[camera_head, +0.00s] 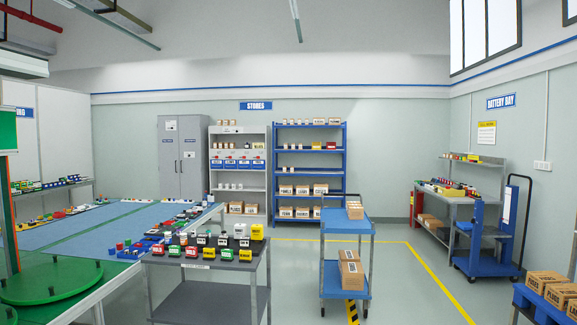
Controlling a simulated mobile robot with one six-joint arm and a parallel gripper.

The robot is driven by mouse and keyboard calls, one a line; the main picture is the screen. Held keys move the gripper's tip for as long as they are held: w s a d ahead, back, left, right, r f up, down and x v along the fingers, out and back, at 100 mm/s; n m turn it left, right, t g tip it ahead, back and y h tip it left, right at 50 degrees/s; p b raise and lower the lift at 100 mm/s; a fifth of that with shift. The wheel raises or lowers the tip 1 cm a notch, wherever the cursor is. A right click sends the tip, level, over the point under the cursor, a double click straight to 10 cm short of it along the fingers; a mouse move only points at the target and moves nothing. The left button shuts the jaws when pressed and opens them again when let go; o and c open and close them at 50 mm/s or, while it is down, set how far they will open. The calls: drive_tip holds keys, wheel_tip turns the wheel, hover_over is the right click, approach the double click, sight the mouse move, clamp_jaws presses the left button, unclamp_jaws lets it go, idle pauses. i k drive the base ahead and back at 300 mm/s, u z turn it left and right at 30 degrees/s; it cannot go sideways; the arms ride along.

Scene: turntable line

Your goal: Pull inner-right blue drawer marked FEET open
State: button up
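A row of blue drawers or bins (238,165) with white labels sits on the light grey shelf rack (266,182) under the STORES sign, across the room. They are too small to read, so I cannot tell which one is marked FEET. I see no drawer clearly pulled out. My gripper is not in view.
A grey cart (205,302) with small coloured parts stands in front. A blue two-tier trolley (345,222) with cartons stands right of it. Green turntable discs (55,278) and a long bench (95,240) fill the left. Floor between trolley and battery-bay bench (462,197) is clear.

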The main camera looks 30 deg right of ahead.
sight(245, 164)
drive_tip(key=z, duration=0.65)
drive_tip(key=k, duration=1)
drive_tip(key=u, duration=0.05)
drive_tip(key=i, duration=0.9)
